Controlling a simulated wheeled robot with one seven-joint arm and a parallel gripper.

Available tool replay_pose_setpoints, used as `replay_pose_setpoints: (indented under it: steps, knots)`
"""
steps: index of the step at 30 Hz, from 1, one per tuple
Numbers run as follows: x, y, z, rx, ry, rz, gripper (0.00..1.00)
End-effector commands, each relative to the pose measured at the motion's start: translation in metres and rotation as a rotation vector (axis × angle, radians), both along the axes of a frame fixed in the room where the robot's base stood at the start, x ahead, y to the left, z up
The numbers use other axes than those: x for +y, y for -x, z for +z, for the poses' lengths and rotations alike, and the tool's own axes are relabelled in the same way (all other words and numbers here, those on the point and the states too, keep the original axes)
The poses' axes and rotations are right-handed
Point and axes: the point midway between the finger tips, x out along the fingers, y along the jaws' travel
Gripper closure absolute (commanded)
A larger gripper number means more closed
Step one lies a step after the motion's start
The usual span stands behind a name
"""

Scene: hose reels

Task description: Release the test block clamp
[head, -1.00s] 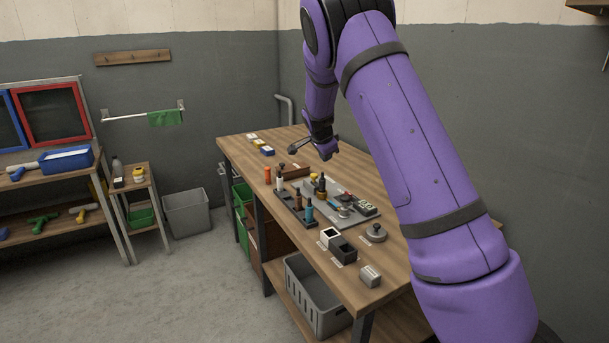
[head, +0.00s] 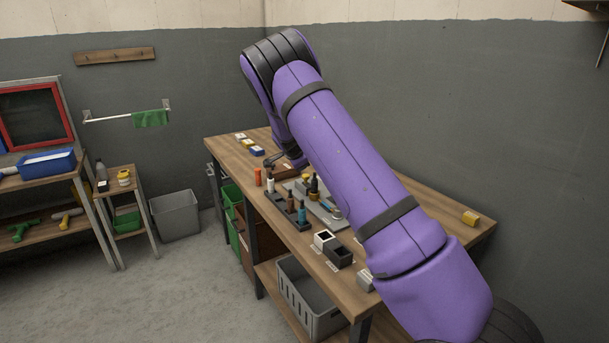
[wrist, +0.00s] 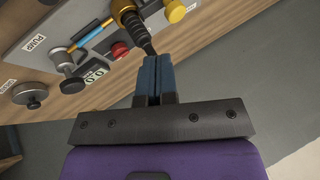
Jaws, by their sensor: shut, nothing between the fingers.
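The test station is a grey plate (wrist: 75,35) on the wooden bench, partly hidden behind my arm in the head view (head: 328,212). In the wrist view it carries a black ribbed upright part (wrist: 136,28) with a gold collar, a red knob (wrist: 120,50), a yellow knob (wrist: 175,11) and a "PUMP" label by a dark-knobbed lever (wrist: 66,60). I cannot tell which part is the clamp. My gripper (wrist: 158,60) is shut and empty. Its blue fingertips appear close to the ribbed part's narrow end; contact is unclear. In the head view my arm mostly hides the gripper.
A tray with bottles (head: 290,211) stands left of the station. White and black holders (head: 338,256) and a grey block (head: 365,280) lie nearer the front. A yellow cylinder (head: 470,217) sits at the bench's right. A grey basket (head: 305,300) is below.

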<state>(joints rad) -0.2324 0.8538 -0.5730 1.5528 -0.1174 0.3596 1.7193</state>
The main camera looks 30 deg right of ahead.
Motion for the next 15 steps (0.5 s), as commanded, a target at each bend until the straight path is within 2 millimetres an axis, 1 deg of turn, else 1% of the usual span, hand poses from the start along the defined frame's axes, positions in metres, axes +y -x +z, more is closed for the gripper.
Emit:
replay_pose_setpoints:
  steps: [5, 12, 15]
  knots:
    - [-0.012, -0.007, -0.018, 0.002, 0.001, -0.003, 1.0]
    - [-0.031, -0.023, -0.051, 0.002, 0.0, -0.001, 1.0]
    - [-0.038, -0.028, -0.062, 0.002, 0.0, -0.003, 1.0]
